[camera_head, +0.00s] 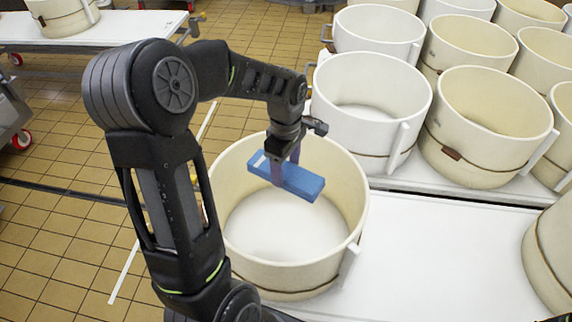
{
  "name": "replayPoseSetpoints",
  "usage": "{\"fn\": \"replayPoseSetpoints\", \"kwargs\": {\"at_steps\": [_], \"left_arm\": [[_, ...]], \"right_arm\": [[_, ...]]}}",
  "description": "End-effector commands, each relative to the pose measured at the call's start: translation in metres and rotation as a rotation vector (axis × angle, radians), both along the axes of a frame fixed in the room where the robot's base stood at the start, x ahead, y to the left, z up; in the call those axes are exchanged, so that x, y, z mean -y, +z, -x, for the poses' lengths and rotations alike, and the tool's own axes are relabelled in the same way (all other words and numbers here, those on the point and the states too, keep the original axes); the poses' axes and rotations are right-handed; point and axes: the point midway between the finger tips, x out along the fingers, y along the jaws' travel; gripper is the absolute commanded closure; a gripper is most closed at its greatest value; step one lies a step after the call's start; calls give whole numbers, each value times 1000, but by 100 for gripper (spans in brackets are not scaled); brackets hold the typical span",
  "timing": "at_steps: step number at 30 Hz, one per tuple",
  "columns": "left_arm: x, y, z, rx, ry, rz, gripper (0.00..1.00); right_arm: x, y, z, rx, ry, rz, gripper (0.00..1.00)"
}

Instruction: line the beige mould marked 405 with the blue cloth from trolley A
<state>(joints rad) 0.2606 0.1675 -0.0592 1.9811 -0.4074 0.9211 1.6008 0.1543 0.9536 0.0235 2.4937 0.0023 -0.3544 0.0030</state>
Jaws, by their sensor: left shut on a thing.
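The blue cloth (302,182) looks like a flat folded block with a small pale patch at its left end. My left gripper (284,164) is shut on it near its left part and holds it, slightly tilted, over the opening of a beige mould (345,195). The cloth appears apart from the mould's floor; its exact height is hard to tell. The mould is round, open and empty, with a pale floor and a band round its outside. No number can be read on it, and my left arm hides its left side. My right gripper is not in view.
The mould stands on a white table (440,260) with bare surface to its right. A white mould (372,100) stands close behind it. Several beige moulds (490,120) crowd the back right, and another (550,255) stands at the right edge. Tiled floor lies left.

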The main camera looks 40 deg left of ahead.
Motion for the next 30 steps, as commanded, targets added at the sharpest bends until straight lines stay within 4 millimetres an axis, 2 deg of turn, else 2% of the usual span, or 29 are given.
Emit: {"fn": "replayPoseSetpoints", "kwargs": {"at_steps": [1, 30], "left_arm": [[0, -8, 0, 0, 0, 0, 88], [1, -114, 0, 1, -2, 0, 88]], "right_arm": [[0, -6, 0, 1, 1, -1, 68], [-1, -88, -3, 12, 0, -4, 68]]}}
